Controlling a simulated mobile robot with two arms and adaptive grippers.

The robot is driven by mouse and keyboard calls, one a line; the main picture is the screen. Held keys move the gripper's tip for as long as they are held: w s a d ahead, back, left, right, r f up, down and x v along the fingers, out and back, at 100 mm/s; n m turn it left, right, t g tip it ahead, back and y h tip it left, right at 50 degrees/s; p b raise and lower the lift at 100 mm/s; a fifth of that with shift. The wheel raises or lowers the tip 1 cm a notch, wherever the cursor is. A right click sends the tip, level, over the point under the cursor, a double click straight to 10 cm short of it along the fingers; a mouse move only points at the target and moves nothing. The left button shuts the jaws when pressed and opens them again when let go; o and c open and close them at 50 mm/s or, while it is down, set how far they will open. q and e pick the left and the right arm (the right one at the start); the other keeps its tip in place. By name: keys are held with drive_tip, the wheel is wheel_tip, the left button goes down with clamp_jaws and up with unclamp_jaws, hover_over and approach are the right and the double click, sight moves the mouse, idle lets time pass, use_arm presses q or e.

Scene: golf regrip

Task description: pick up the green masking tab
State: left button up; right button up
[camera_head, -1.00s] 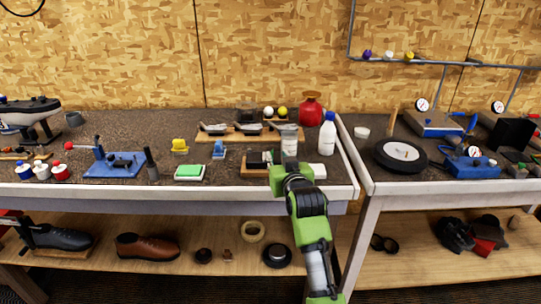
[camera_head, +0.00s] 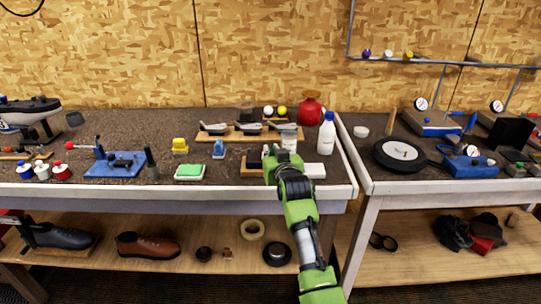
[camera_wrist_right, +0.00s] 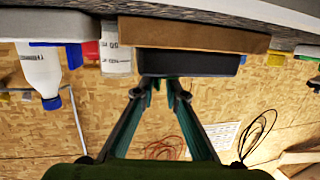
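A flat green piece (camera_head: 190,170) lies on a white base near the bench's front edge; I cannot tell for sure whether it is the green masking tab. No other small green tab is clear in the head view. My right gripper (camera_head: 269,152) is to its right, by a wooden board (camera_head: 252,172) with a dark block. In the upside-down right wrist view, the right gripper (camera_wrist_right: 161,82) points at the dark block (camera_wrist_right: 190,63) on the board (camera_wrist_right: 195,36). Its fingertips look a narrow gap apart, with nothing seen between them. My left gripper is out of view.
A white bottle (camera_head: 327,133) and a white container (camera_head: 289,140) stand close to the right gripper. A white block (camera_head: 314,170) lies right of it. A blue stand (camera_head: 219,149) and a yellow item (camera_head: 180,146) stand to the left.

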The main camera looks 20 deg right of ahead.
drive_tip(key=shift+f, duration=0.1)
clamp_jaws()
